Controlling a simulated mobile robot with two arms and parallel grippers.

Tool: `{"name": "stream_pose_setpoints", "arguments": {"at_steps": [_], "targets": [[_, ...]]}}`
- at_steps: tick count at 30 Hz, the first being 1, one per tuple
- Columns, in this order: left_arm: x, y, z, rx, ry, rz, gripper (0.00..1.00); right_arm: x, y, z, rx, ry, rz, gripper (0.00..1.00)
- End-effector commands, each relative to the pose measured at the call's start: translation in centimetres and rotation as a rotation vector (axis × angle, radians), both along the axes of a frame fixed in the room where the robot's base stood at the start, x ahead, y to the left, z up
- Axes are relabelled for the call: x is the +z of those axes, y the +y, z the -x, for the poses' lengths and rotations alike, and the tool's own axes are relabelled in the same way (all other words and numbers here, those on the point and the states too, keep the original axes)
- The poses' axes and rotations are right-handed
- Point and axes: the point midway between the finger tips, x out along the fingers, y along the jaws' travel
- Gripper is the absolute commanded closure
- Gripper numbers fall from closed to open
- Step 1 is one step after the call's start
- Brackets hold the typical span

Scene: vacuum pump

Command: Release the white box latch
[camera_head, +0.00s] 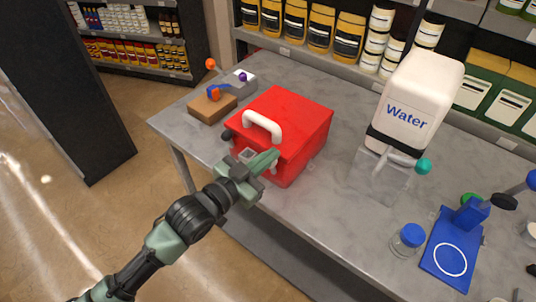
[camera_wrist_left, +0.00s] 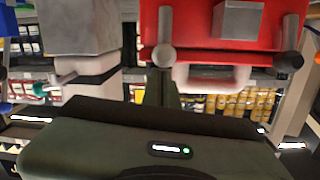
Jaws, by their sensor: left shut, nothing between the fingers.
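A red box (camera_head: 298,118) with a white handle (camera_head: 263,126) on top sits near the table's front edge. A pale grey latch-like block (camera_head: 247,155) shows on its front face, partly beside my gripper. My left gripper (camera_head: 272,158) is shut and empty, its fingers close in front of the box's front face; contact cannot be told. In the left wrist view, the picture appears upside down: the red box (camera_wrist_left: 215,45) shows a grey block (camera_wrist_left: 238,19), metal rods and the white handle (camera_wrist_left: 212,78). My shut fingers (camera_wrist_left: 162,88) point toward it. My right gripper is not in view.
A wooden block (camera_head: 211,108) with a blue lever stands left of the box. A white water container (camera_head: 415,105) stands to the right, with a blue-capped jar (camera_head: 408,240) and a blue stand (camera_head: 452,250). Shelves line the back.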

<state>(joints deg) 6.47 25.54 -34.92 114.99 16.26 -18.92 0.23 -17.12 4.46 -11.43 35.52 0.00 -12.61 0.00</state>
Motion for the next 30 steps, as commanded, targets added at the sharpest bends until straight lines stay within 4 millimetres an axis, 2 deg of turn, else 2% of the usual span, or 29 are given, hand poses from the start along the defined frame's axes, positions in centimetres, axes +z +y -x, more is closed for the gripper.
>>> {"name": "stream_pose_setpoints", "arguments": {"at_steps": [14,30], "targets": [[-0.5,0.2,0.2,0.0,-0.002,0.002,1.0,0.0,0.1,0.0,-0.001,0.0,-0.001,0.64],[-1.0,0.6,0.7,0.0,-0.072,0.053,1.0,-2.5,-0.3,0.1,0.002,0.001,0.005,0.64]]}}
